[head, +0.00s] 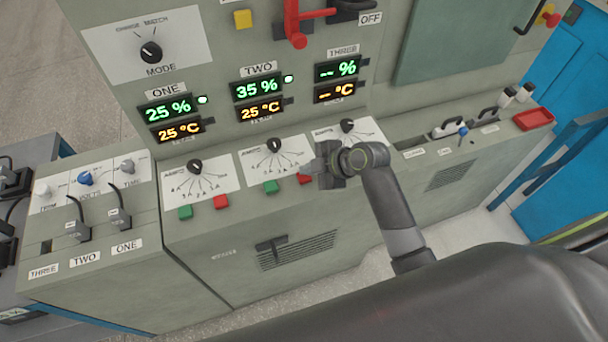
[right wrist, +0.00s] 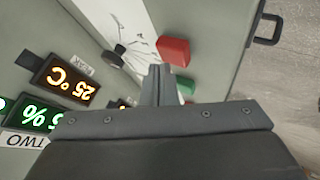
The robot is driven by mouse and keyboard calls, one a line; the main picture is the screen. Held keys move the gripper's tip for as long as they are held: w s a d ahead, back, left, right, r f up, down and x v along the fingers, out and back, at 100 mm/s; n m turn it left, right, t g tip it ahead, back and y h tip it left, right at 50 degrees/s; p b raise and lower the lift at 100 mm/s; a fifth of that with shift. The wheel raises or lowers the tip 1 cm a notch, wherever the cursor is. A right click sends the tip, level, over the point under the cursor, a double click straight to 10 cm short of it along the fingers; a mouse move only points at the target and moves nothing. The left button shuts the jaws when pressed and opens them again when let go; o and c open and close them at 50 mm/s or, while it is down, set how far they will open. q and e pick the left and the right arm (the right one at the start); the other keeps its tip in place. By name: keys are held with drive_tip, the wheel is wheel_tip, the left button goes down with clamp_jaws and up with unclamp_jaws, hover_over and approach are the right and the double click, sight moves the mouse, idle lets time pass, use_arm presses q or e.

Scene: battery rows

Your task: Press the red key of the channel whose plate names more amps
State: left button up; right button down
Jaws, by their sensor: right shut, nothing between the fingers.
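Channels ONE, TWO and THREE each have a dial plate on the sloped ledge: the first plate (head: 197,178), the second plate (head: 275,158) and the third plate (head: 349,130). Channel one has a green key (head: 185,212) and a red key (head: 221,202). Channel two has a green key (head: 271,187) and a red key (head: 305,179). Keys of channel three are hidden behind my right gripper (head: 314,167), which is shut and empty close to channel two's red key. In the right wrist view, its fingers (right wrist: 158,75) are beside a red key (right wrist: 174,50); contact is unclear. A green key (right wrist: 186,87) is partly hidden.
Displays above read 25 % (head: 167,108) for one, 35 % (head: 259,89) for two and dashes (head: 337,69) for three. A red lever (head: 292,22) stands above. A side console (head: 85,222) with small levers is at left. A red tray (head: 533,119) sits at right.

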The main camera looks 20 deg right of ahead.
sight(308, 177)
drive_tip(key=shift+f+b, duration=0.3)
drive_tip(key=shift+f, duration=0.25)
idle(0.6)
drive_tip(key=shift+r, duration=0.15)
drive_tip(key=shift+r+p, duration=0.75)
drive_tip(key=shift+p, duration=0.05)
wheel_tip(308, 177, up, 5)
drive_tip(key=p, duration=0.4)
drive_tip(key=shift+p, duration=0.3)
idle(0.5)
